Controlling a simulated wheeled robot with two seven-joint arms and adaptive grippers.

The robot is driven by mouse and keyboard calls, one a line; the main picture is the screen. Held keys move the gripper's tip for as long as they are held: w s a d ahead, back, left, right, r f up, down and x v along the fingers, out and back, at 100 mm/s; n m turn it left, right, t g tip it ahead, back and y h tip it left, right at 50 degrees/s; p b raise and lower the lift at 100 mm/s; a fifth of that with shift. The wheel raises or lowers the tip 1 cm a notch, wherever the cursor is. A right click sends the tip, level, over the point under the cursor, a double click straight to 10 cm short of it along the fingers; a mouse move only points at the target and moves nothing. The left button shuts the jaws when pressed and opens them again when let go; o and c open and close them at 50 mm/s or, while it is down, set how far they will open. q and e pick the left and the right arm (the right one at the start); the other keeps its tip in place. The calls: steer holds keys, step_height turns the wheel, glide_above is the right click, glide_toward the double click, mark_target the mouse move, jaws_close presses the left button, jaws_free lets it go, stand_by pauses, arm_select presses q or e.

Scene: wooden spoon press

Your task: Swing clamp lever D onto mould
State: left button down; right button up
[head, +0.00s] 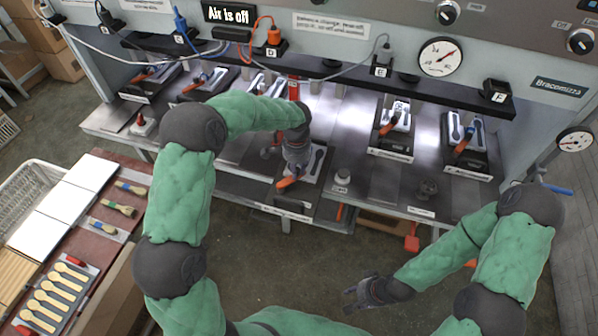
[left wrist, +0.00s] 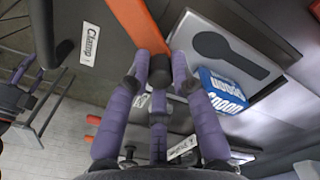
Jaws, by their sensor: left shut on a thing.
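The orange clamp lever (head: 286,182) sits at the front of the middle press station, below the D socket. In the left wrist view the lever (left wrist: 132,22) runs down between my left fingers. My left gripper (head: 296,168) is shut on it; the purple fingers (left wrist: 160,66) are on either side of its end. The mould (head: 318,158) is a pale plate with a dark spoon shape, right beside the gripper. In the left wrist view the mould (left wrist: 232,50) lies right of the lever. My arm hides part of the station. My right gripper (head: 362,294) is empty, fingers apart, above the floor.
A blue block with spoon lettering (left wrist: 222,88) is close to my left fingers. Other stations with orange levers stand along the bench, such as the one at right (head: 390,128). A small white-topped object (head: 342,178) stands right of the mould. Wooden spoons (head: 58,292) lie at lower left.

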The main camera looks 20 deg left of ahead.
arm_select(q)
steer(key=shift+w+a+n, duration=0.25)
steer(key=shift+a+n, duration=0.15)
steer(key=shift+n, duration=0.4)
steer(key=c, duration=1.1)
jaws_free()
steer(key=shift+a, duration=0.1)
steer(key=shift+r, duration=0.1)
step_height(320, 180, up, 12)
steer(key=shift+f, duration=0.1)
